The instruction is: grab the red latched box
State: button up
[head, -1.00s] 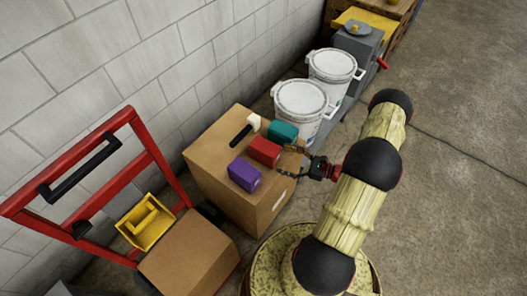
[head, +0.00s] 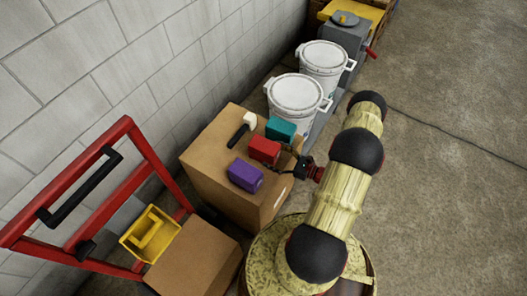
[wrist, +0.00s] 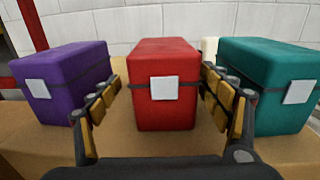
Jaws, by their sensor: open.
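The red latched box (head: 264,150) sits on top of a large cardboard box (head: 205,153), between a purple box (head: 245,174) and a teal box (head: 281,129). In the wrist view the red box (wrist: 163,80) is in the middle, with a dark strap and a pale square latch on its front. My gripper (wrist: 162,105) is open, with one finger on each side of the red box. The left finger is in the gap beside the purple box (wrist: 66,80); the right finger is beside the teal box (wrist: 268,85). I cannot tell whether the fingers touch the red box.
A white-headed mallet (head: 244,128) lies behind the boxes. White buckets (head: 297,98) stand beyond the cardboard box. A red hand truck (head: 150,165) with a yellow bin (head: 150,233) stands at left. The block wall is behind; floor at right is clear.

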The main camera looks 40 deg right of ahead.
aim_at(264, 150)
jog(key=x, duration=0.3)
jog(key=b+x, duration=0.1)
jog(key=shift+w+d, duration=0.1)
jog(key=shift+w, duration=0.4)
jog(key=shift+r, duration=0.1)
jog(key=shift+c, duration=0.3)
jog(key=c, duration=1.5)
